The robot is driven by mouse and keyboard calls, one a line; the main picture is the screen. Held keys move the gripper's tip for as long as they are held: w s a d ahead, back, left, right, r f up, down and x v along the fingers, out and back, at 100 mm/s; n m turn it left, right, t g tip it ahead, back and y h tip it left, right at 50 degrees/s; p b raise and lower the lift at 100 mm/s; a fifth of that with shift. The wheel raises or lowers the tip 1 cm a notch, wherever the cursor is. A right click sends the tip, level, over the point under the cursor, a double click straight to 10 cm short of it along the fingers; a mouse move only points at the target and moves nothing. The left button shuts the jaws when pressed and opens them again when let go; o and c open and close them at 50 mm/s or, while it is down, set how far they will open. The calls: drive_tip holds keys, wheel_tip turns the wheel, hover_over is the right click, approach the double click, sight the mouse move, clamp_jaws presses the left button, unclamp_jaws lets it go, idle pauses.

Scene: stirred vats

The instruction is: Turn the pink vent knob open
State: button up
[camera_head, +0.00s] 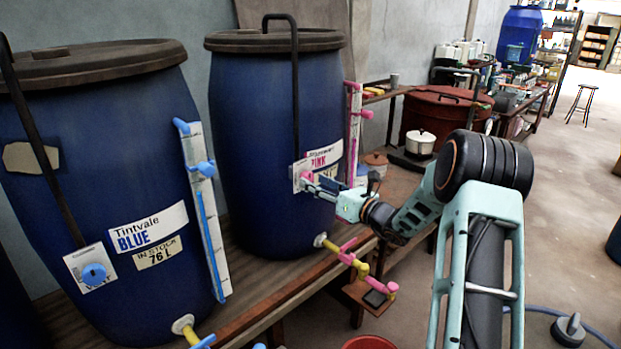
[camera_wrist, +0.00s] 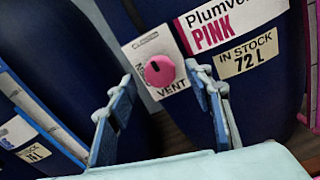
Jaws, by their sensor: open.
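The pink vent knob (camera_wrist: 160,71) sits on a white plate (camera_wrist: 146,46) marked VENT, on the front of the pink vat (camera_wrist: 258,88). A dark mark shows on the knob's face. In the wrist view the knob lies ahead of and between the fingers of my gripper (camera_wrist: 160,98), which is open and holds nothing. I cannot tell whether the fingers touch the knob. In the head view my gripper (camera_head: 312,184) is at the front of the pink vat (camera_head: 255,140), close to its vent plate (camera_head: 297,172), and mostly hides the knob.
A blue vat (camera_head: 100,150) with its own blue vent knob (camera_head: 94,274) stands at left. The pink vat's sight gauge (camera_head: 353,130) is right of my gripper. A pink and yellow outlet pipe (camera_head: 361,267) juts out below. A red bucket (camera_head: 368,343) is on the floor.

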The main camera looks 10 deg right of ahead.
drive_tip(key=shift+x, duration=1.4)
drive_tip(key=shift+c, duration=0.4)
drive_tip(key=c, duration=1.1)
drive_tip(key=shift+f+b, duration=0.15)
drive_tip(key=shift+b, duration=0.35)
drive_tip(key=n+b, duration=1.7)
drive_tip(key=b, duration=1.4)
drive_tip(key=shift+n, duration=0.4)
